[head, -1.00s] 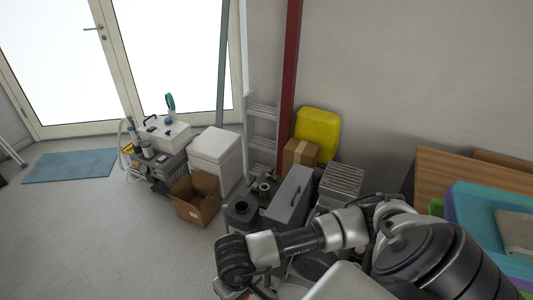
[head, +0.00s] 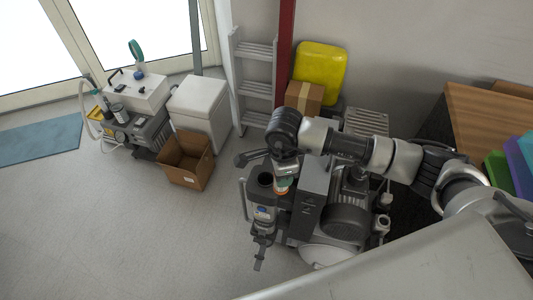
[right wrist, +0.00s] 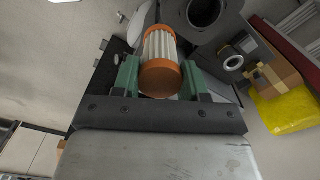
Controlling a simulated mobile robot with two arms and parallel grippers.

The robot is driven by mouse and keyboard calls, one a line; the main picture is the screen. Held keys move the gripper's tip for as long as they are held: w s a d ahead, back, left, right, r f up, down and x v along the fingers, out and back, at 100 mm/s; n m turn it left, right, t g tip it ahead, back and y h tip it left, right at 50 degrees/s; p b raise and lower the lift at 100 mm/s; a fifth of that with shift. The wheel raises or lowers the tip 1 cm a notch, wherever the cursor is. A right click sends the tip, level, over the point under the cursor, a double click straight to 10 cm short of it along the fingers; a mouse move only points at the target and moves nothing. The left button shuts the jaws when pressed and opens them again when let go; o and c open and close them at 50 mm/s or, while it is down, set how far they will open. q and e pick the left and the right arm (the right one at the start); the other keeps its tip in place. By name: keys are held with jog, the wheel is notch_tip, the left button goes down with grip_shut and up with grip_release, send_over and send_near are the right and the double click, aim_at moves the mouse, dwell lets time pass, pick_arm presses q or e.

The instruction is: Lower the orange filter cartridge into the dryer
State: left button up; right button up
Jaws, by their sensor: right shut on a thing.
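The orange filter cartridge (right wrist: 161,72) has orange end caps and a white pleated body. My right gripper (right wrist: 160,84) is shut on it, with a green finger on each side. In the head view, my right gripper (head: 285,172) points down, and a little orange of the cartridge shows below it. The dryer appears to be the dark cylinder (head: 262,205) with an open round top, just left of the cartridge. A dark round opening (right wrist: 204,12) shows beyond the cartridge in the right wrist view. The cartridge looks outside the opening. My left gripper is not in view.
A grey compressor housing (head: 309,205) stands close to the right of the cylinder. An open cardboard box (head: 187,160) and a white cabinet (head: 202,108) stand to the left. A yellow container (head: 319,70) is behind. The floor at lower left is clear.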

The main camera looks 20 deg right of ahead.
jog(key=w+a+r+m+b, duration=0.25)
jog(key=w+m, duration=0.45)
jog(key=m, duration=0.6)
jog(key=shift+s+d+f+b, duration=0.1)
jog(key=shift+f+b, duration=0.95)
jog(key=shift+f, duration=0.45)
jog(key=shift+s+d+f+b, duration=0.1)
jog(key=shift+f+b, duration=0.9)
jog(key=shift+f, duration=0.45)
jog(key=shift+f+b, duration=2.4)
jog(key=shift+f, duration=0.6)
jog(key=o, duration=1.1)
jog(key=shift+r, duration=0.1)
jog(key=shift+c, duration=0.2)
